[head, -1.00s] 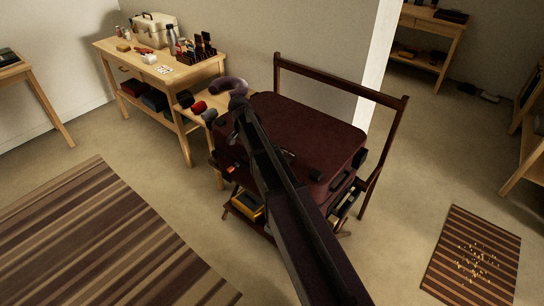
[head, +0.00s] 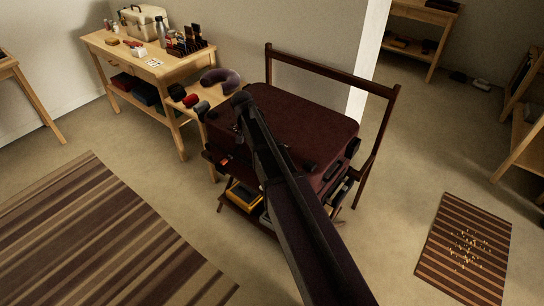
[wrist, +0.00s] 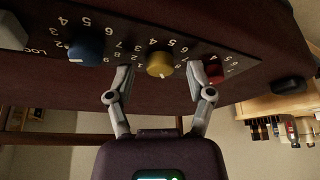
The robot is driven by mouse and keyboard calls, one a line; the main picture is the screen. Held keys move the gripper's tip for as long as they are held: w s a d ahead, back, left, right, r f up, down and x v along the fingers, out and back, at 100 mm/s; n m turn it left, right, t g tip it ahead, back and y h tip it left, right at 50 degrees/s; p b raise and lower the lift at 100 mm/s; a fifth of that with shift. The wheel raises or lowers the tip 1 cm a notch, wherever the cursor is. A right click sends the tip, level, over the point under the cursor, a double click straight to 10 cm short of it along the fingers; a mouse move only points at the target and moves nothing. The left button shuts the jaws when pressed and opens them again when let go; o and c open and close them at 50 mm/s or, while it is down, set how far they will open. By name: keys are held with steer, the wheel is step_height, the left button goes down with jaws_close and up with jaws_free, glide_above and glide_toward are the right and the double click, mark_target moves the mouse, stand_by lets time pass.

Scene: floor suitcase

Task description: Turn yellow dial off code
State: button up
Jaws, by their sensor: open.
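The burgundy suitcase (head: 310,118) lies on a dark wooden rack. In the wrist view, a dark lock panel on the suitcase (wrist: 180,105) carries a blue dial (wrist: 86,51), a yellow dial (wrist: 159,64) and a red dial (wrist: 214,72), with white numbers appearing upside down. The yellow dial has a pale mark near its lower edge; the exact number it points at is unclear. My gripper (wrist: 164,77) is open, its fingers on either side of the yellow dial, seemingly not touching it. The right fingertip is close to the red dial. In the head view my arm hides the dials.
The rack's tall back frame (head: 385,140) rises behind the suitcase. A wooden table (head: 180,70) with bottles and boxes stands at the back left, a grey neck pillow (head: 222,79) beside it. A striped rug (head: 95,240) and a small striped mat (head: 465,250) lie on open floor.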

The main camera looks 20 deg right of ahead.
steer(key=shift+d+n+y, duration=0.15)
steer(key=shift+n+y, duration=0.75)
steer(key=shift+n, duration=1.4)
steer(key=shift+r+n+t+y, duration=0.1)
steer(key=shift+n+t+y, duration=0.35)
steer(key=shift+n, duration=1.15)
steer(key=p+v, duration=1.3)
steer(key=v, duration=0.1)
steer(key=s+m+g, duration=0.2)
steer(key=s+g, duration=0.3)
steer(key=s, duration=1.7)
steer(key=shift+s+a+f+p, duration=0.2)
steer(key=shift+a+f+p, duration=0.1)
steer(key=shift+a+p, duration=0.05)
steer(key=shift+h, duration=0.25)
steer(key=shift+s, duration=0.15)
